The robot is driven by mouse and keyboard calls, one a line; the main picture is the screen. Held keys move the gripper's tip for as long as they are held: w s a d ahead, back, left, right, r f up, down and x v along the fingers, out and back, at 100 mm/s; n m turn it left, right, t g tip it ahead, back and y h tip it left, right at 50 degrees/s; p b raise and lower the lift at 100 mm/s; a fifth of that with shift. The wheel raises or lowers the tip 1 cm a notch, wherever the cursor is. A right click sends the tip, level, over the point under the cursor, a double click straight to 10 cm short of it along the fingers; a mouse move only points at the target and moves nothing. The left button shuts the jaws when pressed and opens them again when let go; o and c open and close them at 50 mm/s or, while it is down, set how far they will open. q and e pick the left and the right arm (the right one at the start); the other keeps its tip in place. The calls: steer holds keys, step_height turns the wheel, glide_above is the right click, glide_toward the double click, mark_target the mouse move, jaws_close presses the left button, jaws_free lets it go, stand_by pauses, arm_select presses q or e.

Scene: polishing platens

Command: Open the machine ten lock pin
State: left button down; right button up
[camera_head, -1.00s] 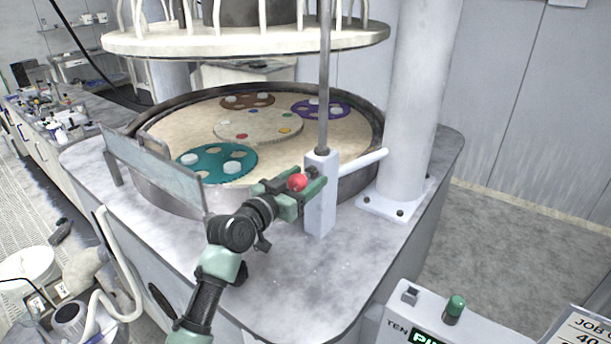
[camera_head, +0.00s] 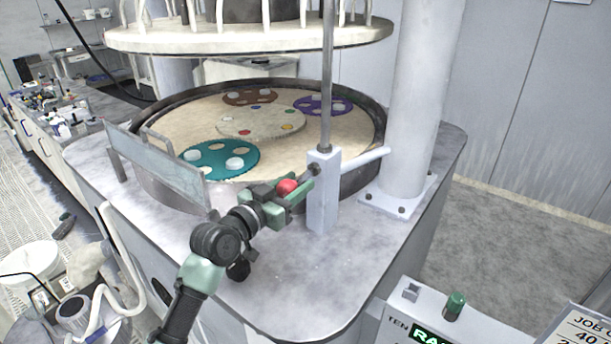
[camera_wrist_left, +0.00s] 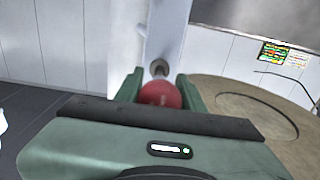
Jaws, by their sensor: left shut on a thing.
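The lock pin has a red ball knob (camera_head: 287,187) and a dark metal shaft beside the white upright block (camera_head: 322,195) on the machine's deck. My left gripper (camera_head: 292,190) is shut on the red knob, to the left of the block. In the left wrist view the red knob (camera_wrist_left: 161,94) sits between the two green fingers (camera_wrist_left: 160,90), with the metal pin end (camera_wrist_left: 159,68) showing beyond it toward the white block (camera_wrist_left: 168,35). How far the pin still sits inside the block is hidden. My right gripper is not in view.
A round platen basin (camera_head: 165,185) with teal, brown and purple carriers lies behind my gripper. A clear guard panel (camera_head: 150,165) stands at left. A white column (camera_head: 415,110) stands right. A control box (camera_head: 398,315) is at front right.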

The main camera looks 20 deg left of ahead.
mark_target(281, 195)
arm_select(q)
steer(key=shift+s+a, duration=0.15)
steer(key=shift+s, duration=0.2)
steer(key=shift+w+f, duration=0.1)
steer(key=shift+f, duration=0.05)
steer(key=c, duration=0.9)
jaws_free()
steer(key=shift+o, duration=0.2)
steer(key=shift+s, duration=0.2)
steer(key=shift+s+a, duration=0.1)
steer(key=shift+s, duration=0.05)
steer(key=b+v, duration=0.2)
steer(key=v, duration=0.5)
steer(key=shift+s+a, duration=0.1)
steer(key=shift+s, duration=0.15)
